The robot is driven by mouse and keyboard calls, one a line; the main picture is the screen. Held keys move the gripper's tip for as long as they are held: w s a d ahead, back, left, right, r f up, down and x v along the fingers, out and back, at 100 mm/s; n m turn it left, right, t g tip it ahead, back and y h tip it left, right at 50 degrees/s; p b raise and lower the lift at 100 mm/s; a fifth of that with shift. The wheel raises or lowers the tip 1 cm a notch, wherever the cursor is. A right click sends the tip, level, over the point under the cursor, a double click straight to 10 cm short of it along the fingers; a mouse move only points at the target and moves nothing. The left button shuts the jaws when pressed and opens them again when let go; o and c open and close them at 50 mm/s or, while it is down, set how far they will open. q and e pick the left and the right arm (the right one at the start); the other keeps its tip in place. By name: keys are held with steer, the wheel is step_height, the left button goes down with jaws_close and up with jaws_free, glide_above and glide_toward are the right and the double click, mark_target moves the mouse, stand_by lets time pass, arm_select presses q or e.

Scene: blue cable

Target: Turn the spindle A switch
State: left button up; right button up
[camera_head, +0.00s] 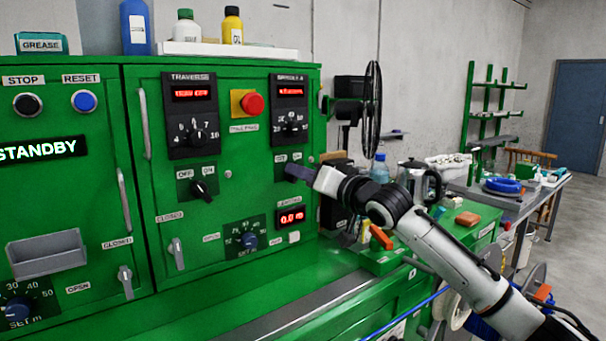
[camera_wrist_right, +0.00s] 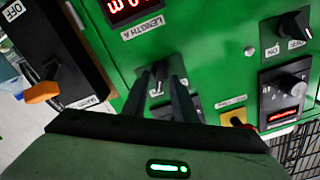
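The spindle A panel (camera_head: 291,104), with a red display and a dial, sits at the upper right of the green cabinet. Below it is the small black spindle A switch plate (camera_head: 281,159), with its labels at its top edge. My right gripper (camera_head: 290,173) is in front of this plate and hides its switch knob in the head view. In the right wrist view, the dark switch knob (camera_wrist_right: 157,88) shows between the two fingertips of my right gripper (camera_wrist_right: 163,82). The fingers stand apart; I cannot tell whether they touch the knob. My left gripper is out of view.
The red stop button (camera_head: 252,104) sits left of the spindle panel. The traverse switch (camera_head: 202,190) is farther left. The length display (camera_head: 290,216) is just below my gripper. A black fan (camera_head: 372,110) and cluttered bench (camera_head: 530,195) stand to the right.

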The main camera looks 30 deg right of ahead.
jaws_close()
steer(key=shift+n, duration=0.4)
steer(key=n, duration=1.1)
steer(key=shift+a, duration=0.3)
